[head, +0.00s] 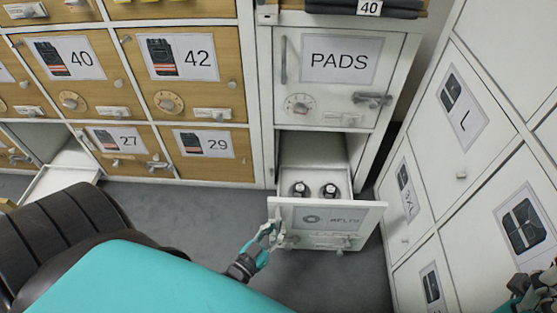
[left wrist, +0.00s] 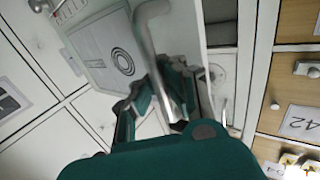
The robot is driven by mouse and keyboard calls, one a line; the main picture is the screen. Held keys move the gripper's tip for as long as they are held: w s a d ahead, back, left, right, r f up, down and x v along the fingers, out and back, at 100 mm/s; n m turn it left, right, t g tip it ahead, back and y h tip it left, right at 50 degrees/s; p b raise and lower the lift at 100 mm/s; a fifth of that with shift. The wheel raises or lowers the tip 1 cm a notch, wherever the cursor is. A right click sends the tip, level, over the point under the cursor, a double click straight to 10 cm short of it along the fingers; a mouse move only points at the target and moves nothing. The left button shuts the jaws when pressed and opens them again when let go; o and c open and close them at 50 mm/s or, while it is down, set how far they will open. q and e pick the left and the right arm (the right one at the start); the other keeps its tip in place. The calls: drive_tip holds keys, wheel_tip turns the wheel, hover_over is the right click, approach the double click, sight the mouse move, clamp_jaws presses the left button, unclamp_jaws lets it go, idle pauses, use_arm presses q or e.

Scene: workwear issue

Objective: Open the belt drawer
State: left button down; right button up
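The belt drawer (head: 360,222) is pulled out from the white cabinet below the PADS door. Its front carries a label with a ring picture and faint lettering. Two dark rolled items (head: 330,190) lie inside towards the front. My left gripper (head: 270,234) is at the left end of the drawer front. In the left wrist view the gripper (left wrist: 166,88) has its fingers around the drawer's curved metal handle (left wrist: 146,38) and looks shut on it. My right gripper (head: 532,294) shows only partly in the lower right corner, away from the drawer; its fingers are unclear.
The PADS door (head: 335,75) above is shut. White lockers (head: 418,205) stand close on the right. Wooden-fronted lockers (head: 130,75) stand on the left, with another low drawer (head: 62,176) pulled out there. Grey floor (head: 205,208) is free before the cabinets.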

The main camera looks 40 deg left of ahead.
sight(277, 219)
use_arm(q)
drive_tip(key=c, duration=2)
unclamp_jaws()
drive_tip(key=shift+s+a, duration=0.15)
drive_tip(key=shift+a, duration=0.05)
drive_tip(key=o, duration=0.5)
drive_tip(key=shift+c, duration=0.2)
drive_tip(key=shift+o, duration=0.9)
drive_tip(key=shift+d, duration=0.1)
drive_tip(key=r, duration=0.9)
drive_tip(key=shift+w+r, duration=0.3)
drive_tip(key=shift+r, duration=0.05)
drive_tip(key=shift+s+r, duration=0.1)
drive_tip(key=shift+r, duration=0.3)
drive_tip(key=shift+s+r, duration=0.1)
drive_tip(key=shift+s, duration=0.05)
drive_tip(key=shift+f, duration=0.3)
